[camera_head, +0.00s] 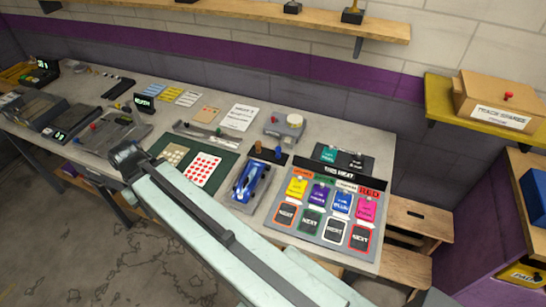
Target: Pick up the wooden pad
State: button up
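No piece is clearly recognisable as the wooden pad. A paler beige piece (173,154) lies on the dark green mat (219,152), left of a white card with red dots. My pale arm crosses the front of the bench from the lower right and ends in a dark joint at the left. My gripper's fingers do not show.
A blue slot car (249,182) sits on a grey tray. A board of coloured cards (333,205) lies at the bench's right end. A grey device (284,125) stands at the back.

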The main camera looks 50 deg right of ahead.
aim_at(258, 143)
jog(key=z, duration=0.55)
jog(key=k, duration=1.25)
jog(key=u, duration=0.6)
jog(key=i, duration=1.7)
jog(key=z, duration=0.05)
